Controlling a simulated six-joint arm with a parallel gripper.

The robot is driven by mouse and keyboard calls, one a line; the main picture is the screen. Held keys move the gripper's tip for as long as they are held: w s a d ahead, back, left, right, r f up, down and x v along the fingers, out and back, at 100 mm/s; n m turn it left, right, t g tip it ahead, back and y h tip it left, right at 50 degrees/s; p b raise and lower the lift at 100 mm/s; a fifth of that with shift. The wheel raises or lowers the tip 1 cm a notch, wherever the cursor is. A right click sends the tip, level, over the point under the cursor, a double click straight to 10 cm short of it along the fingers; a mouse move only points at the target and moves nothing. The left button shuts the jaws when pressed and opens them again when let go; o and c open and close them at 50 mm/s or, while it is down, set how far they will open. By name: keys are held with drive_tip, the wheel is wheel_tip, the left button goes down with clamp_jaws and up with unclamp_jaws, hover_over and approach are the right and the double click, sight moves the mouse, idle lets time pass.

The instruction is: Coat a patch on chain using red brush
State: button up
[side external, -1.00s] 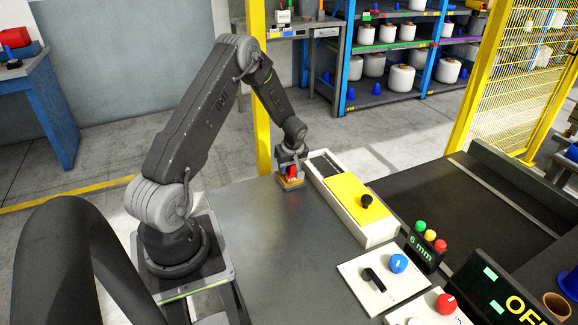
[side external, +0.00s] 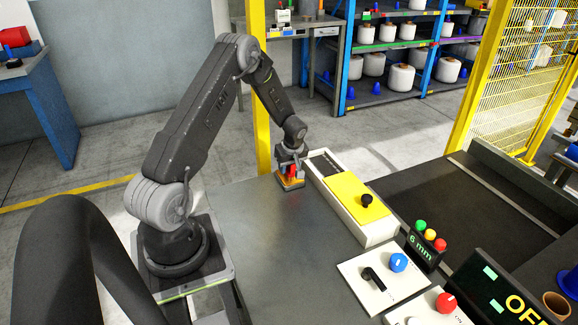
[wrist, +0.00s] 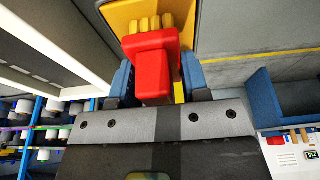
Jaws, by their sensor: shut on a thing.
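My gripper (side external: 291,163) is at the far edge of the grey table. In the wrist view my gripper (wrist: 156,82) is shut on the red brush (wrist: 151,66), with a blue-grey finger on each side. The brush's yellow bristles (wrist: 148,22) point to an orange-yellow holder (wrist: 188,22); I cannot tell whether they touch it. In the side view the brush shows only as a small red patch between the fingers. A dark strip (side external: 325,165) shows in the uncovered far end of the white box; I cannot make out whether it is the chain.
The white box (side external: 375,238) with a yellow lid (side external: 352,196) and black knob stands just right of my gripper. A dark conveyor lies farther right. A control panel (side external: 375,275) is at the front. The grey table (side external: 265,235) is clear in the middle.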

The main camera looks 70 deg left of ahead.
drive_tip(key=shift+r, duration=3.45)
drive_tip(key=w+d+r+m+t+h, duration=0.1)
drive_tip(key=d+r+m, duration=0.2)
drive_tip(key=d+m, duration=0.5)
drive_tip(key=w+d+r+m+t+h, duration=0.15)
drive_tip(key=d+m, duration=0.25)
drive_tip(key=d, duration=0.7)
drive_tip(key=w+d+r+m+t+h, duration=0.1)
drive_tip(key=w+d+r+m, duration=0.15)
drive_tip(key=d+m, duration=0.55)
drive_tip(key=w+a+f+n+y, duration=0.1)
drive_tip(key=w+a+f+n, duration=0.2)
drive_tip(key=a, duration=0.6)
drive_tip(key=w+a+f+n+g+y, duration=0.15)
drive_tip(key=a+n, duration=0.35)
drive_tip(key=a, duration=0.5)
drive_tip(key=w+a+f+n, duration=0.1)
drive_tip(key=w+a+n, duration=0.25)
drive_tip(key=a, duration=0.55)
drive_tip(key=shift+s+d+f, duration=0.1)
drive_tip(key=shift+f, duration=1.2)
drive_tip(key=shift+s+f, duration=0.1)
drive_tip(key=shift+f, duration=1.2)
drive_tip(key=shift+f, duration=1)
drive_tip(key=shift+d, duration=0.1)
